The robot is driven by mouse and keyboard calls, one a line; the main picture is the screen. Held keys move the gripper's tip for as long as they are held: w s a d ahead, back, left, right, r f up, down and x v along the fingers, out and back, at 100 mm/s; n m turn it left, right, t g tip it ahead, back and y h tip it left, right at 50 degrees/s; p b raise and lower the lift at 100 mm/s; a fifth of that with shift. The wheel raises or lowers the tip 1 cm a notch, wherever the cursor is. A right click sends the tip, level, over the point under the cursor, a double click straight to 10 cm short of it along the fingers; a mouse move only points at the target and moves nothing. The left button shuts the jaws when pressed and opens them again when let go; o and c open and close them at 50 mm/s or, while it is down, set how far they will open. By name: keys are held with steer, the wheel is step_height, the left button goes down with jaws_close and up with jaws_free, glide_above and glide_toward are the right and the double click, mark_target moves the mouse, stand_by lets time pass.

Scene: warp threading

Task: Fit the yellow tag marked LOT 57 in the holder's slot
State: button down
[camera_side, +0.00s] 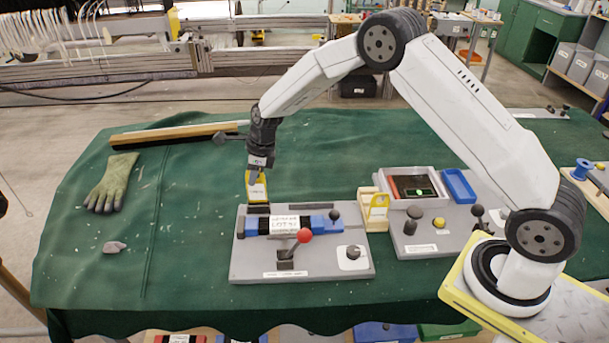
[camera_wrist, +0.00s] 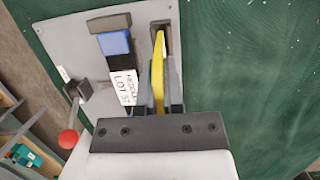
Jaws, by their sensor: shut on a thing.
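My gripper (camera_side: 258,170) points down over the grey plate and is shut on a yellow tag (camera_side: 257,188). In the wrist view the tag (camera_wrist: 158,72) stands edge-on between my two fingers (camera_wrist: 161,95), so its marking is not readable there. The dark holder (camera_side: 258,208) is at the plate's back left, directly below the tag. In the wrist view the holder (camera_wrist: 161,27) is at the tag's far end. The tag's lower edge is at the holder's top; I cannot tell whether it is inside the slot.
A blue bar with a white LOT label (camera_side: 285,225) lies on the grey plate (camera_side: 245,271) beside a red-knobbed lever (camera_side: 304,236). A wooden rack (camera_side: 365,196) with another yellow tag stands right. A glove (camera_side: 112,184) lies on the green cloth, which is mostly clear at left.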

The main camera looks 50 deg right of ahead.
steer(key=shift+f, duration=1.7)
stand_by(1.7)
steer(key=shift+c, duration=1.8)
jaws_free()
steer(key=shift+r, duration=0.2)
steer(key=shift+r, duration=3.3)
